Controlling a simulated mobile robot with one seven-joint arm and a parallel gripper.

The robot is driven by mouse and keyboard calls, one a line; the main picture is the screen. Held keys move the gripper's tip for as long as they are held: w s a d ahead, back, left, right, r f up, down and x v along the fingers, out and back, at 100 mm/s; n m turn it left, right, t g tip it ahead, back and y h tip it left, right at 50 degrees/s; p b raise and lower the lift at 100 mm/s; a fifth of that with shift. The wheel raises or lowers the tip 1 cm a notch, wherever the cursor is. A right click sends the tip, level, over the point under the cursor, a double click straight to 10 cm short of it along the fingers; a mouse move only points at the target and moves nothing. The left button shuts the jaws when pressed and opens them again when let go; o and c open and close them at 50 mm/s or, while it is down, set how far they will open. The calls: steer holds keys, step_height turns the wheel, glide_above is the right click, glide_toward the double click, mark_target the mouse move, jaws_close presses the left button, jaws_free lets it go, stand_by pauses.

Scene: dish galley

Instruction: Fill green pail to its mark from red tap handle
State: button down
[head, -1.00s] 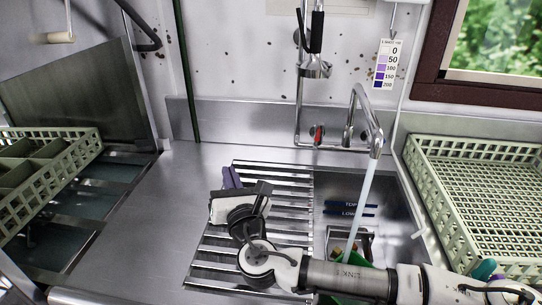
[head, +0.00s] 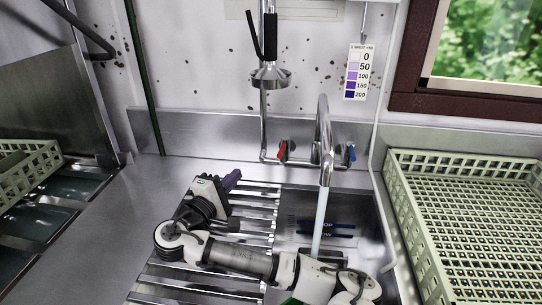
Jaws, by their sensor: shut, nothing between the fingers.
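The red tap handle (head: 283,150) is on the wall behind the sink, left of the tap spout (head: 325,125). A stream of water (head: 320,222) runs from the spout down into the sink. Only a small piece of the green pail (head: 291,301) shows at the bottom edge, below my arm. The rest of it, its mark and its water level are hidden.
A blue tap handle (head: 349,154) is right of the spout. A spray head (head: 270,76) hangs above the red handle. A pale green rack (head: 470,215) stands right of the sink (head: 376,225); another rack (head: 28,165) is far left. The steel counter (head: 100,220) is clear.

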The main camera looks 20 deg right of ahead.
steer(key=w+d+r+p, duration=0.1)
steer(key=w+d+p, duration=0.4)
steer(key=d, duration=0.5)
steer(key=shift+d+p, duration=0.2)
steer(key=shift+p, duration=0.45)
steer(key=shift+d, duration=0.1)
